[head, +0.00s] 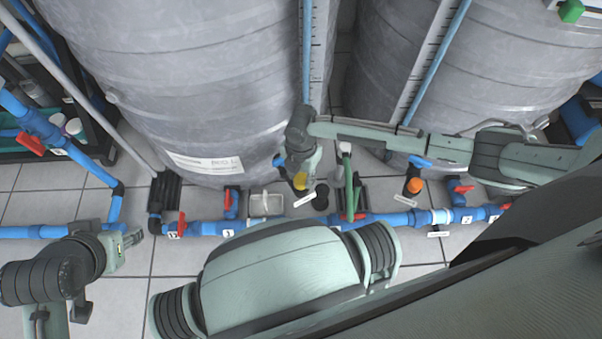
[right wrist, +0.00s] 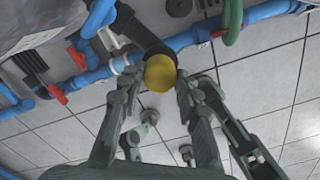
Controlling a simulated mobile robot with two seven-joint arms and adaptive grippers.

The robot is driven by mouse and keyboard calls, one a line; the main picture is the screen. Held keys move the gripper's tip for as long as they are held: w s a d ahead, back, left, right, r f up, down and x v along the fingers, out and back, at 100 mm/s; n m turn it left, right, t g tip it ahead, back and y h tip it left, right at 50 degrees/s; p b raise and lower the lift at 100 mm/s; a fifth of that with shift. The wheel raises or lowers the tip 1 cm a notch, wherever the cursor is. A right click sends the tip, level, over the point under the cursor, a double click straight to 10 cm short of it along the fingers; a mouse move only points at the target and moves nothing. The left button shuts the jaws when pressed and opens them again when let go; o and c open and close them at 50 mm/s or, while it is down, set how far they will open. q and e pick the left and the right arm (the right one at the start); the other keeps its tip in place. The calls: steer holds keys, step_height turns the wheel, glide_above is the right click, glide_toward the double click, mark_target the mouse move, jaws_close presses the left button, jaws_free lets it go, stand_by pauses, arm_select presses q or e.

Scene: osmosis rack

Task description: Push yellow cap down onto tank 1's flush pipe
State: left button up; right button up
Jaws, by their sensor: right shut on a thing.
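The yellow cap (head: 300,181) is at the foot of the large left grey tank (head: 190,80) in the head view. My right gripper (head: 303,172) reaches down over it. In the right wrist view the round yellow cap (right wrist: 160,75) sits between the two fingertips of my right gripper (right wrist: 158,88), which is shut on it. A black pipe part (right wrist: 157,49) shows right behind the cap; I cannot tell whether the cap is seated on it. My left gripper (head: 132,239) hangs empty over the floor at lower left; its finger opening is unclear.
A blue pipe (head: 390,219) with red valve handles runs along the floor in front of the tanks. A green hose (head: 348,180) rises just right of my right gripper. An orange cap (head: 414,185) stands further right. A second grey tank (head: 480,70) stands behind.

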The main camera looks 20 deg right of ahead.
mark_target(301, 178)
steer(key=shift+f, duration=0.4)
steer(key=o, duration=0.9)
steer(key=shift+r, duration=0.1)
step_height(301, 178, up, 12)
steer(key=shift+f, duration=0.1)
stand_by(0.6)
